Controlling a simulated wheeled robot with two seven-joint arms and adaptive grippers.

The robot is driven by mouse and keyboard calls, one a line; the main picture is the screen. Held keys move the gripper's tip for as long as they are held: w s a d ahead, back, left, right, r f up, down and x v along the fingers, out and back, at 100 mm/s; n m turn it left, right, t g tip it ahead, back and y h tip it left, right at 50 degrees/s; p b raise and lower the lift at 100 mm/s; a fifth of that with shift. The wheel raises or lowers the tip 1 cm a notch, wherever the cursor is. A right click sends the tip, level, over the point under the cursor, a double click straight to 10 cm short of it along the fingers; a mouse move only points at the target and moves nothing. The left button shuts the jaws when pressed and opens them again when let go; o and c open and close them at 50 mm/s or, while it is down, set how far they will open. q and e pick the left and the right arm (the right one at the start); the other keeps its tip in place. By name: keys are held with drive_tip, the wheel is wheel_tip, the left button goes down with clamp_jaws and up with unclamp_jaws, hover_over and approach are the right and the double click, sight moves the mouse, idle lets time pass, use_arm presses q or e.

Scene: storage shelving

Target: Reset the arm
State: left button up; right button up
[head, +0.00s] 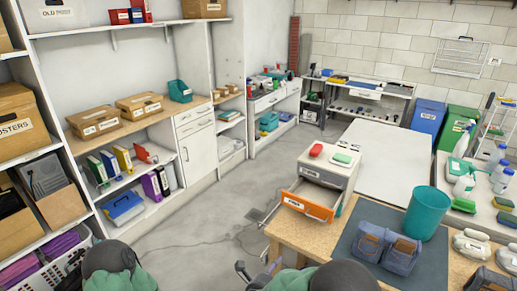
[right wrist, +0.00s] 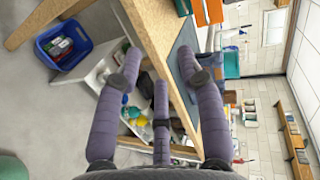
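My right gripper (head: 258,270) is at the bottom of the head view, beside the left edge of the wooden table (head: 284,238). My left arm (head: 120,278) shows at the bottom left. A small dark shape beside it, by the low shelf, may be my left gripper, but its fingers cannot be made out.
A drawer unit (head: 330,170) with an open orange-fronted drawer (head: 309,205) stands on the table, near a teal bin (head: 427,213) and blue denim pouches (head: 386,248). A blue crate (right wrist: 62,46) is on the floor. Shelves line the left. The middle floor is clear except for a cable.

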drive_tip(key=s+d+f+n+g+y, duration=0.25)
drive_tip(key=f+n, duration=0.35)
drive_tip(key=f, duration=0.4)
drive_tip(key=s+d+f+n+g+y, duration=0.1)
drive_tip(key=s+f+n+g+y, duration=0.25)
drive_tip(key=f+n, duration=0.4)
drive_tip(key=s+f+n+g+y, duration=0.2)
drive_tip(key=s+f+n+g, duration=0.1)
drive_tip(key=s, duration=0.6)
drive_tip(key=s+f+n+g+y, duration=0.3)
drive_tip(key=s+f, duration=0.3)
drive_tip(key=s, duration=0.3)
drive_tip(key=shift+d, duration=0.15)
drive_tip(key=shift+s+f, duration=0.1)
